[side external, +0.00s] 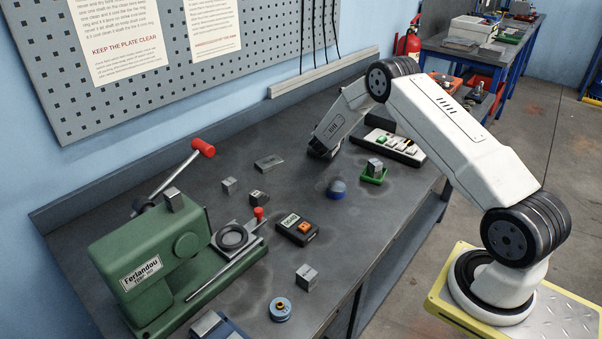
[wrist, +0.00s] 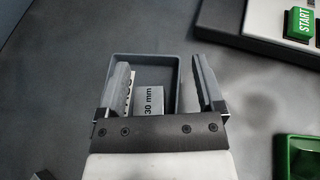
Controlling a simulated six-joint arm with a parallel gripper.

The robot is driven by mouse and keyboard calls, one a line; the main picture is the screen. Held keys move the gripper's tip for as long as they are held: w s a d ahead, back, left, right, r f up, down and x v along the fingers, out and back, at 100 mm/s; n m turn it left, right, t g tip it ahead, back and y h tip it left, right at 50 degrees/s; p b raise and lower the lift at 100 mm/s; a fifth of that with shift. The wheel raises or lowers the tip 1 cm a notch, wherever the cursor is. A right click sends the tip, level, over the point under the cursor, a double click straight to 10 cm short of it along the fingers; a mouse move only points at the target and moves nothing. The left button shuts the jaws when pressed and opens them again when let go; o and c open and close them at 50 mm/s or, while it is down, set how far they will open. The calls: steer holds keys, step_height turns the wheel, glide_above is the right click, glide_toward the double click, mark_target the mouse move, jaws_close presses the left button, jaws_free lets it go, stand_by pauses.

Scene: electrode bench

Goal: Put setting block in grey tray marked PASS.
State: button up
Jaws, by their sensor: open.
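In the wrist view, a grey block marked "30 mm" (wrist: 152,103) lies inside a grey tray (wrist: 145,56). A white label with dark letters shows by the tray's left side, mostly hidden by a finger, so I cannot read it fully. My gripper (wrist: 160,66) is open, with one finger on each side of the block. A gap shows between the block and the right finger; contact on the left is hard to tell. In the side external view, my gripper (side external: 324,150) is low over the bench and hides most of the tray and block.
A green tray (side external: 372,179) holding a block stands to the right, near a switch panel (side external: 400,148).

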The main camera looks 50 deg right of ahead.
steer(key=shift+r, duration=0.55)
steer(key=v, duration=1.2)
steer(key=s+a+r+m+g+y, duration=0.1)
steer(key=s+a+r+m+y, duration=0.1)
steer(key=s+a+m+y, duration=0.4)
steer(key=s+a+r+m+g+y, duration=0.1)
steer(key=s+a+m+y, duration=0.5)
steer(key=s+a+m, duration=1)
steer(key=a, duration=0.2)
steer(key=shift+s+a+r+m+g+y, duration=0.3)
steer(key=shift+s+a+r+g, duration=0.05)
steer(key=shift+s+a+g, duration=0.05)
